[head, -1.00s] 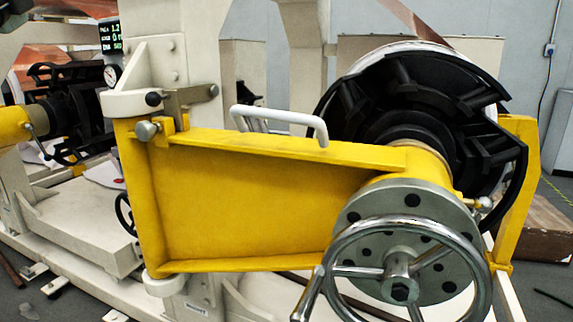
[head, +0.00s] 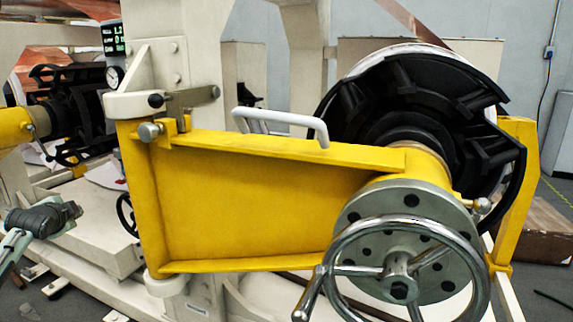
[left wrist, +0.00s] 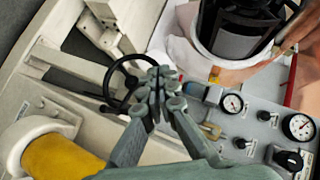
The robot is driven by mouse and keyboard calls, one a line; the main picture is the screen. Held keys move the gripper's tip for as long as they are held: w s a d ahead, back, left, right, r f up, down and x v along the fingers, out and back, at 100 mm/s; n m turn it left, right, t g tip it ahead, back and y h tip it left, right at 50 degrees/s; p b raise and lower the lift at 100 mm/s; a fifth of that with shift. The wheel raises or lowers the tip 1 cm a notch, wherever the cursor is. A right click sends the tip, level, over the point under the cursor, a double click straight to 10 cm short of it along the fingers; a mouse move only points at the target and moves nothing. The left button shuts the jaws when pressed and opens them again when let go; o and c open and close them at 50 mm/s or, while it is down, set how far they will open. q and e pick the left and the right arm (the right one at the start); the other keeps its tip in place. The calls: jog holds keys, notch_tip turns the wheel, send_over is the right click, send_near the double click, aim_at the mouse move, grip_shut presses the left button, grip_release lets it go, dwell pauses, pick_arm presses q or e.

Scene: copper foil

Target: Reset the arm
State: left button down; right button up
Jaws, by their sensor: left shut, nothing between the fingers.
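My left gripper (head: 66,212) shows at the left edge of the head view, in front of the white machine base and left of the yellow swing arm (head: 260,205). It is shut and empty. It also shows in the left wrist view (left wrist: 165,80), with its fingertips together and a black handwheel (left wrist: 128,82) behind them. I cannot tell the distance between them. My right gripper is in neither view.
A chrome handwheel (head: 470,235) and black reel core (head: 415,95) stand at the right. A white handle (head: 280,117) tops the swing arm. A gauge panel (left wrist: 262,125) lies right of the gripper in the wrist view. Grey floor (head: 545,295) shows at lower right.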

pick_arm(q)
jog(key=s+a+f+n+g+y, duration=0.3)
jog(key=s+a+n, duration=0.25)
jog(key=n, duration=0.25)
jog(key=s+d+f+g+h, duration=0.1)
jog(key=s+d+f, duration=0.4)
jog(key=f, duration=0.4)
jog(key=s+d+f+g+h, duration=0.1)
jog(key=s+d+f, duration=0.2)
jog(key=d+f, duration=0.45)
jog(key=s+d+f+g+h, duration=0.1)
jog(key=s+d+f, duration=0.4)
jog(key=f, duration=0.4)
jog(key=s+d+f+g+h, duration=0.1)
jog(key=s+d+f, duration=0.3)
jog(key=s, duration=0.4)
jog(key=s+d+f+g+h, duration=0.1)
jog(key=s+d+f, duration=0.4)
jog(key=s+d, duration=0.2)
jog(key=s+d+f+g+h, duration=0.1)
jog(key=s+d+f, duration=0.4)
jog(key=s, duration=0.5)
jog(key=shift+s+d+h, duration=0.25)
jog(key=shift+d+h, duration=0.15)
jog(key=shift+d, duration=0.05)
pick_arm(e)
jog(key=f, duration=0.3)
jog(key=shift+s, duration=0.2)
pick_arm(q)
jog(key=shift+f, duration=0.1)
